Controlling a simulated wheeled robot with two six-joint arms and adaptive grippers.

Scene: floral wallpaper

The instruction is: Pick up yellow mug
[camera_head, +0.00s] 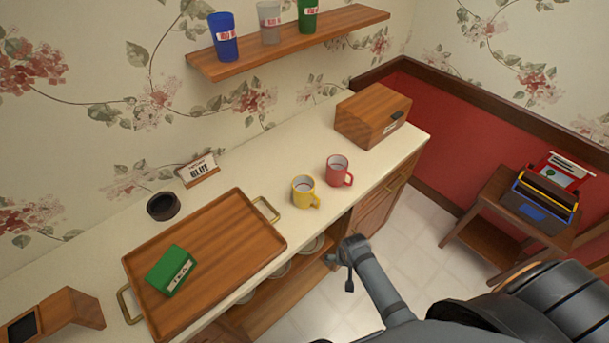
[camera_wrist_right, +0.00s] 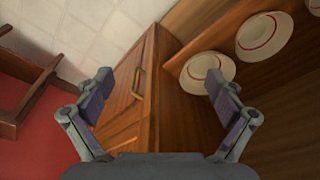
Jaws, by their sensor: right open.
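The yellow mug (camera_head: 304,192) stands upright on the cream counter, its handle toward the lower right. A red mug (camera_head: 338,171) stands just to its right, a little farther back, apart from it. My right gripper (camera_head: 343,264) is below and to the right of the yellow mug, in front of the counter's front edge, and holds nothing. In the right wrist view my right gripper (camera_wrist_right: 159,78) has its two fingers wide apart, facing the cabinet front; no mug shows there. My left gripper is not in view.
A wooden tray (camera_head: 215,228) with a green tea box (camera_head: 170,270) lies left of the yellow mug. A wooden box (camera_head: 372,114) stands behind the red mug. The counter's front edge and open shelf with pale bowls (camera_wrist_right: 262,36) are near my right gripper.

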